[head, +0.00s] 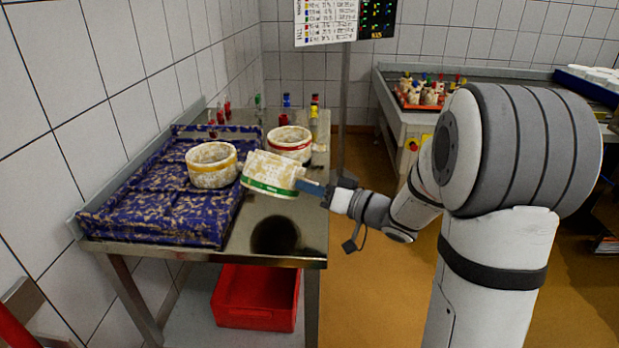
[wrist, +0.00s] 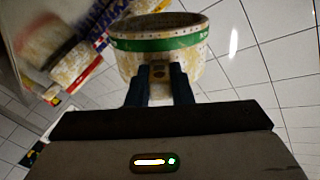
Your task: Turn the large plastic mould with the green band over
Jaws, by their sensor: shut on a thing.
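The large pale plastic mould with the green band (head: 272,170) is in the air above the table's front part. In the head view its green band runs along the lower edge, and it is slightly tilted. My gripper (head: 306,188) is shut on the mould's wall from the right. In the wrist view the mould (wrist: 190,66) sits between my gripper's fingers (wrist: 160,88), with its band near the open rim at the picture's top. A dark shadow lies on the bare metal below it.
A mould with a yellow band (head: 212,170) stands on the blue mottled mat (head: 150,200), close left of the held mould. A mould with a red band (head: 289,146) stands behind it. Small coloured-capped bottles (head: 313,118) are at the back. A red crate (head: 255,315) is below the table.

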